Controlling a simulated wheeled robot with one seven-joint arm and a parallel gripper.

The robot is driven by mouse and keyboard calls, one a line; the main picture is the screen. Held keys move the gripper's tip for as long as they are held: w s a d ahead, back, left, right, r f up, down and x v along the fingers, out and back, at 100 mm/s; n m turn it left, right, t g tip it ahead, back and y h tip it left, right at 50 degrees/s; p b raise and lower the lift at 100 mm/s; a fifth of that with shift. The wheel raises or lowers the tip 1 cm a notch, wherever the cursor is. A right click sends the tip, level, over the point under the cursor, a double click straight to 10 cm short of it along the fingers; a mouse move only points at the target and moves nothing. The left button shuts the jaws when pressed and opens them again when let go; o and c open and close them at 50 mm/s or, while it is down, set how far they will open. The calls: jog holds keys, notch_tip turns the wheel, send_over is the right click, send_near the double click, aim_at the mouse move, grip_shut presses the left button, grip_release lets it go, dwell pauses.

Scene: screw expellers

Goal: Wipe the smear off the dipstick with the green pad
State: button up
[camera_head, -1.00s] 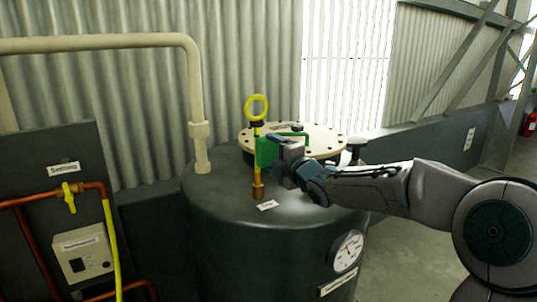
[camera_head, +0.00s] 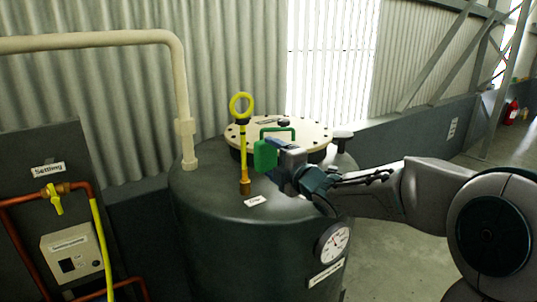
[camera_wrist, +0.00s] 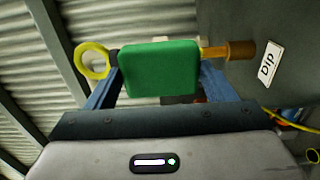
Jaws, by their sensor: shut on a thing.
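The dipstick (camera_head: 243,150) stands upright on top of the dark tank, with a yellow ring handle and a brass fitting at its foot. My gripper (camera_head: 272,152) is shut on the green pad (camera_head: 264,155), just right of the dipstick in the head view and apart from it there. In the wrist view the green pad (camera_wrist: 160,68) sits between my blue fingers and hides the middle of the dipstick. The ring (camera_wrist: 92,60) and the brass fitting (camera_wrist: 240,50) show at either side. I cannot make out a smear on the visible parts of the dipstick.
The dark tank (camera_head: 230,240) carries a pale bolted lid (camera_head: 305,135) with a green handle behind my gripper. A cream pipe (camera_head: 186,110) rises left of the dipstick. A round gauge (camera_head: 333,243) is on the tank's front. A white label (camera_head: 255,201) lies near the dipstick's foot.

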jog(key=shift+p+v, duration=0.45)
jog(key=shift+v, duration=1.05)
